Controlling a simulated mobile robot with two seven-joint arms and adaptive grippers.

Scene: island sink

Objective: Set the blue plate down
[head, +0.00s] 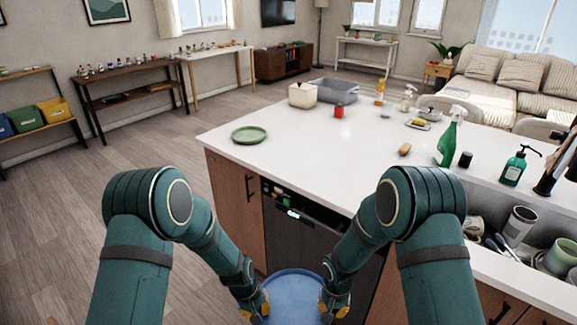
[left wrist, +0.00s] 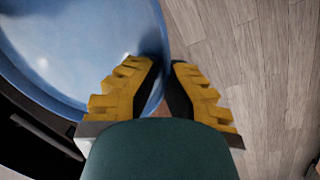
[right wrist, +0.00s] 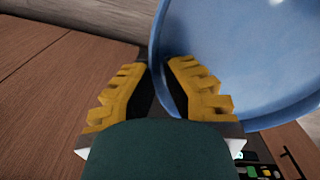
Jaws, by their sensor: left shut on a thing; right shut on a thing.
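The blue plate (head: 294,296) is at the bottom middle of the head view, between my two grippers, in front of the dishwasher and below the countertop. My left gripper (head: 262,303) is shut on its left rim. The left wrist view shows the plate (left wrist: 95,40) with its rim between the yellow fingers (left wrist: 163,85). My right gripper (head: 326,300) is shut on the opposite rim. The right wrist view shows the plate (right wrist: 250,60) at the right, its edge between the fingers (right wrist: 158,80). The plate's near edge is cut off in the head view.
The white island countertop (head: 310,155) has a clear area at its front middle. A green plate (head: 249,135) lies near its left edge. The dishwasher (head: 310,245) is below.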

